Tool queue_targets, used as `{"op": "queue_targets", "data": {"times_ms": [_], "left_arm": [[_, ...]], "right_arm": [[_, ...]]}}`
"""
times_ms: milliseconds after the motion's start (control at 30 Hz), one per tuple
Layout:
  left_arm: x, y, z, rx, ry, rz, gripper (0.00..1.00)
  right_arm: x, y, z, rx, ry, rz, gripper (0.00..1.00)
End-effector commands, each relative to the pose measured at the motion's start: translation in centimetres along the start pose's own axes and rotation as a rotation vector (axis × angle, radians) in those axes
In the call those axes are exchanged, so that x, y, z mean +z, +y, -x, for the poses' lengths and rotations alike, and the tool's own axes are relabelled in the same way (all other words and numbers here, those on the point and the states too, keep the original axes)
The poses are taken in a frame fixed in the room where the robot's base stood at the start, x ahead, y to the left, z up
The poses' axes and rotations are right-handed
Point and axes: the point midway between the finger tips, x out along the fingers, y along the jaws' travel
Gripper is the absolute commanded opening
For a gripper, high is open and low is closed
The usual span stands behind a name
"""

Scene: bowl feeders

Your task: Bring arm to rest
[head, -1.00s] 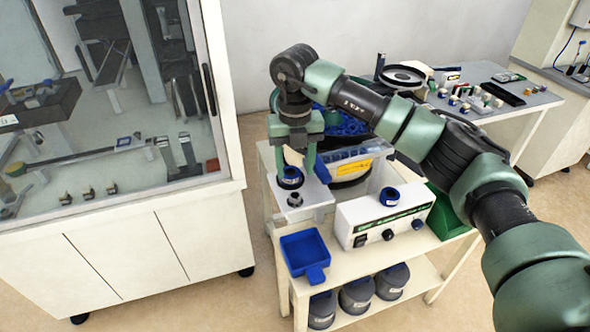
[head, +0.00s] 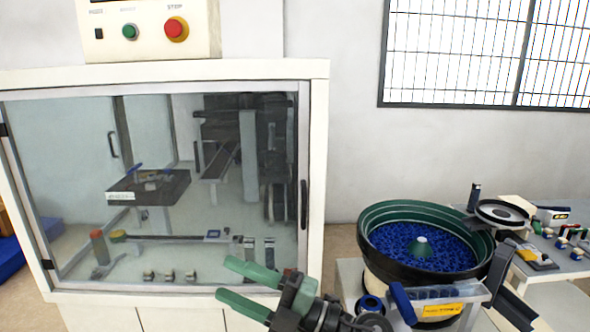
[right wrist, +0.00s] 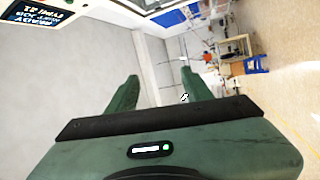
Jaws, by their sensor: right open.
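My right gripper (head: 247,285) shows at the bottom middle of the head view, its two green fingers apart and pointing left in front of the glass cabinet. Nothing is between them. In the right wrist view the same open fingers (right wrist: 158,92) reach up over the room, with nothing held. Part of the dark arm behind the gripper shows at the bottom edge of the head view. My left gripper is in neither view.
The glass-fronted cabinet (head: 315,180) fills the left, with a control box (head: 150,40) on top. A green bowl feeder (head: 370,215) full of blue parts stands at right. Behind it is a grey table (head: 560,262) with small items.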

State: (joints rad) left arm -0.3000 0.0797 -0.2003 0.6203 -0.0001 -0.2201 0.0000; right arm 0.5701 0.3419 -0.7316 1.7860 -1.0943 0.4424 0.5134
Motion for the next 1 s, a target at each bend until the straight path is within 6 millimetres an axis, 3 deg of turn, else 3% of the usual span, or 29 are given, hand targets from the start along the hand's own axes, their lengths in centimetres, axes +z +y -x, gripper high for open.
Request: {"op": "queue_targets", "data": {"times_ms": [100,167,300,400,467,600,700,1000], "left_arm": [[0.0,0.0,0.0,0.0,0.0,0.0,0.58],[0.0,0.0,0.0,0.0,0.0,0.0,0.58],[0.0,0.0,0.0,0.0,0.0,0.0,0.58],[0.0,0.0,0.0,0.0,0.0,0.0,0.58],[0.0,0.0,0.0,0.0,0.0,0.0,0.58],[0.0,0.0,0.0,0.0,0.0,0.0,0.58],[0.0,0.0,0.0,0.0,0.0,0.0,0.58],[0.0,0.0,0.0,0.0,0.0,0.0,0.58]], "right_arm": [[3.5,3.0,4.0,0.279,-0.283,-0.202,0.5],[5.8,3.2,7.2,0.382,-0.447,-0.308,0.5],[9.8,-0.2,16.4,0.514,-0.846,-0.562,0.5],[10.3,-4.5,22.8,0.527,-1.1,-0.731,0.5],[9.7,-7.5,26.3,0.51,-1.243,-0.829,0.5],[6.0,-14.2,33.2,0.414,-1.531,-1.047,0.5],[2.6,-17.6,36.5,0.329,-1.675,-1.166,0.5],[-6.3,-23.0,41.7,0.094,-1.918,-1.405,0.5]]}}
